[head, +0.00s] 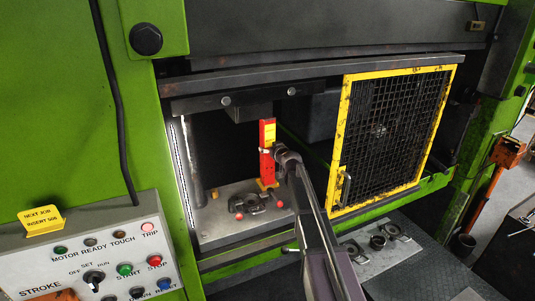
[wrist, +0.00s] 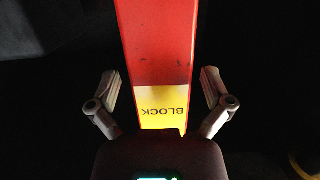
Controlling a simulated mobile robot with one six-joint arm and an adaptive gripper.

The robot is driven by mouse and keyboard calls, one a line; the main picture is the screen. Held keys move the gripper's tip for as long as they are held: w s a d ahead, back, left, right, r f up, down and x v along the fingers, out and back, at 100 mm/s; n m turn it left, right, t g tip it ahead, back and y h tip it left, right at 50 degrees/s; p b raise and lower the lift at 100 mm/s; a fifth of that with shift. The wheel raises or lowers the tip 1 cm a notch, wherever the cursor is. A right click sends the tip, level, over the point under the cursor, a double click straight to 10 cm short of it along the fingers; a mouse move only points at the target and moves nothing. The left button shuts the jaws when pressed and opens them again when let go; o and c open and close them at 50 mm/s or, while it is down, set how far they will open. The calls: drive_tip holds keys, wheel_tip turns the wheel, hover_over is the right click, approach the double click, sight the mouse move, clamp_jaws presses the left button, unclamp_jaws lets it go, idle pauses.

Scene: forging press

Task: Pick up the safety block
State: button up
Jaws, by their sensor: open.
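The safety block (head: 268,166) is a tall red bar with a yellow label, standing upright on the press bed under the ram in the head view. In the wrist view the block (wrist: 160,42) runs down between my fingers, its yellow label reading BLOCK. My gripper (wrist: 160,92) is open, with one finger on each side of the block and a dark gap on both sides. The block's lower end in the wrist view is hidden by my gripper body.
The press bed (head: 215,218) holds a dark round die part (head: 246,204) with red knobs beside the block. A yellow-framed mesh guard (head: 392,135) stands to the right. A control panel (head: 105,255) is at the lower left. The ram (head: 248,108) hangs above.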

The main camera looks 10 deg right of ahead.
drive_tip(key=shift+x, duration=1.25)
drive_tip(key=shift+c, duration=0.2)
drive_tip(key=c, duration=1.2)
drive_tip(key=shift+r, duration=0.3)
